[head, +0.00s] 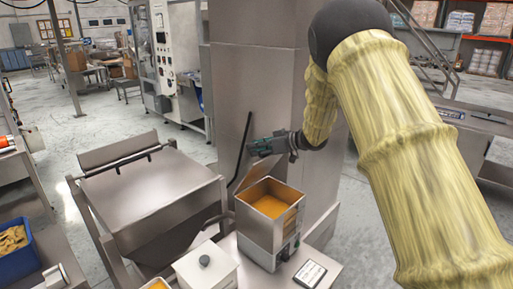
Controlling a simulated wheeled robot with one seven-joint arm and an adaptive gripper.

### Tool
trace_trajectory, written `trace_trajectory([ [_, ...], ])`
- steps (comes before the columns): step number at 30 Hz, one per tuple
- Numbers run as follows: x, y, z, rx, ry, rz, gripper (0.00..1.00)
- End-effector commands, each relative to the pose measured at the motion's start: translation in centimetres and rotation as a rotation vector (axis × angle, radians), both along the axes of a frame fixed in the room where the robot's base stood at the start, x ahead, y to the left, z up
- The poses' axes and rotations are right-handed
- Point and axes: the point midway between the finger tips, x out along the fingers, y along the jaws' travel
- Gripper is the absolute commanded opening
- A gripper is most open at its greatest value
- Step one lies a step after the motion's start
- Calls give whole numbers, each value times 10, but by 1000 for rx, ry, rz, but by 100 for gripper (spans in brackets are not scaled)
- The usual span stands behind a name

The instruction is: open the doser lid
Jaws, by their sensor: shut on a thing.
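The doser (259,238) is a small steel box with an open top on the bench near the bottom middle. Orange material (271,206) shows inside it. Its thin lid (254,177) stands raised and tilted along the back left edge of the box. My gripper (259,147), dark with greenish fingers, is shut on the lid at its upper edge. The fingertips and the exact contact are small and hard to make out. My arm in its yellow cover reaches in from the right.
A white box with a dark knob (204,261) stands left of the doser. A card with print (310,273) lies to its right. A large steel hopper (150,195) is at the left, a steel column (258,75) behind. A blue crate (22,262) is far left.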

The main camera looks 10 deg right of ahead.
Motion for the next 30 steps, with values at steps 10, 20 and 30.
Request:
trace_trajectory([
  [10,-1,-2,-8,-4,9,-3,0],
  [20,-1,-2,-7,-4,8,-4,0],
  [30,0,-1,-6,-3,6,-3,52],
])
